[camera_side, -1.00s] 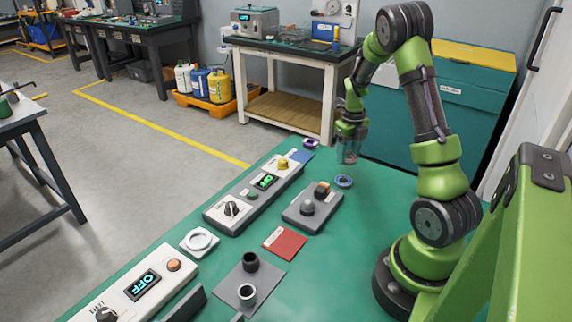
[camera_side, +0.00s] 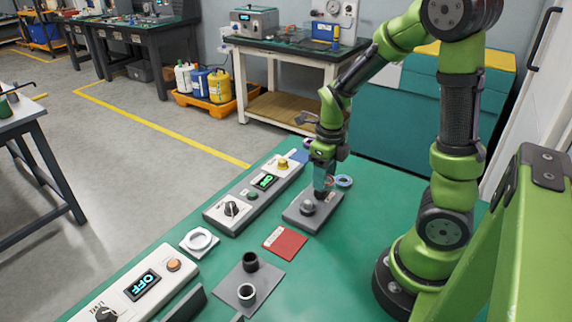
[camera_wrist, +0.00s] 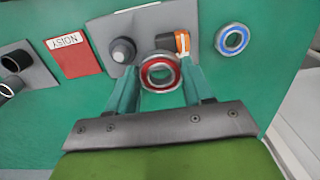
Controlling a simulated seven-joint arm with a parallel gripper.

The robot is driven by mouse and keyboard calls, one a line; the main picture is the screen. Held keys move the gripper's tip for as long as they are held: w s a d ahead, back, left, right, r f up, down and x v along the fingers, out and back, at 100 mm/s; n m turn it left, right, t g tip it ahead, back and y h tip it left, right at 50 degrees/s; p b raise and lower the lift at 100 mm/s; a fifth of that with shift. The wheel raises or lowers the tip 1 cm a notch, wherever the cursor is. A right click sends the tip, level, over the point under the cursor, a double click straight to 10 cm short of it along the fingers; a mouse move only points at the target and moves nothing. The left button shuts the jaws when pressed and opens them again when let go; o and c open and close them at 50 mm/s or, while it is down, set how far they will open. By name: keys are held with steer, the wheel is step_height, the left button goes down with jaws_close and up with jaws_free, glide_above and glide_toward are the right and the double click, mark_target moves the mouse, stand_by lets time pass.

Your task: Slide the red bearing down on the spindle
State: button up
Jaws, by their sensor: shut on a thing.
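The red bearing (camera_wrist: 147,75) is a metal ring with a red seal, held between the two teal fingertips of my gripper (camera_wrist: 160,78) in the wrist view. In the side view my gripper (camera_side: 322,187) is low over the back part of a grey block. The block (camera_side: 298,215) carries a rounded grey knob (camera_side: 307,208), also seen in the wrist view (camera_wrist: 123,50). A post with an orange part (camera_wrist: 182,41) is just beyond the bearing in the wrist view. I cannot tell which post is the spindle, or whether the bearing touches one.
A blue bearing (camera_side: 343,181) lies on the green table right of the block. A red card (camera_side: 285,242) lies in front. A control box with a green display (camera_side: 265,181) stands to the left.

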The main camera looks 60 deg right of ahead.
mark_target(307, 196)
steer(key=shift+n, duration=0.9)
steer(key=a, duration=0.1)
steer(key=w+a+r, duration=0.1)
steer(key=a, duration=0.1)
steer(key=w+a+r, duration=0.1)
steer(key=a, duration=0.1)
steer(key=shift+a, duration=0.25)
steer(key=shift+r, duration=0.15)
steer(key=shift+s+f, duration=0.15)
steer(key=shift+f, duration=1.95)
steer(key=shift+f, duration=0.1)
steer(key=shift+f, duration=0.45)
steer(key=shift+f, duration=0.65)
steer(key=o, duration=1.2)
